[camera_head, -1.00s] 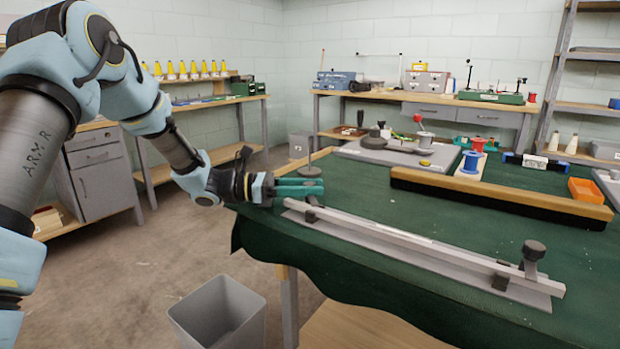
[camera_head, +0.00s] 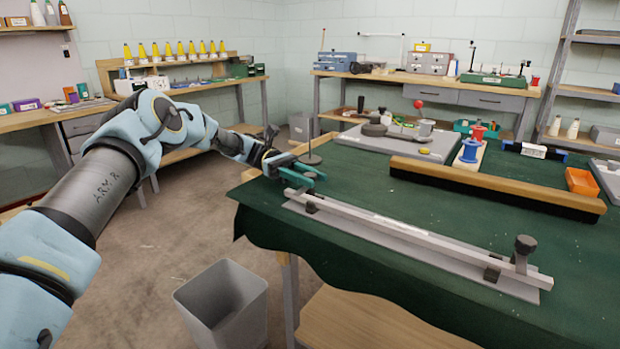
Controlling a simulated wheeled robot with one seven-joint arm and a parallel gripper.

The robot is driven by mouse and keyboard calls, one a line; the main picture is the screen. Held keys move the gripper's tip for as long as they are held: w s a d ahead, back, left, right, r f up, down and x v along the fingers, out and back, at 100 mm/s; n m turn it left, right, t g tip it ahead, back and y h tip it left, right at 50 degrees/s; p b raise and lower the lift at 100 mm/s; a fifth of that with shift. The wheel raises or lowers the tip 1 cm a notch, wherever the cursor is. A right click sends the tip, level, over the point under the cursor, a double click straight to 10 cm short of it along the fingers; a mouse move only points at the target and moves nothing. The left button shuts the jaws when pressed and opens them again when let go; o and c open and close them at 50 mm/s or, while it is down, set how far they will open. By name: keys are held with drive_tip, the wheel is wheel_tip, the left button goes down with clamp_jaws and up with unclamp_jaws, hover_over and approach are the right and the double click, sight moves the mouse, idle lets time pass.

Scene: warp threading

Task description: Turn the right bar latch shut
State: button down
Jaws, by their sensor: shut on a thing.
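A long grey bar (camera_head: 415,236) lies on a grey base plate (camera_head: 372,233) along the near edge of the green-covered table. At its right end in the picture stands a dark latch knob (camera_head: 525,244), with nothing touching it. My gripper (camera_head: 312,176) is at the bar's left end, its teal fingers low over the bar's end and pointing right and toward the viewer. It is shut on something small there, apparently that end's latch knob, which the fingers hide. A small dark block (camera_head: 311,207) shows under the bar below the fingers.
A thin post on a round base (camera_head: 310,158) stands close behind my gripper. A wooden rail (camera_head: 495,185) lies across the table farther back, with a blue spool (camera_head: 470,151) and an orange bin (camera_head: 581,182). A grey waste bin (camera_head: 224,302) stands on the floor.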

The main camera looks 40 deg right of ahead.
drive_tip(key=shift+m+y, duration=0.4)
drive_tip(key=shift+y, duration=0.2)
drive_tip(key=c, duration=0.5)
unclamp_jaws()
drive_tip(key=shift+r, duration=0.1)
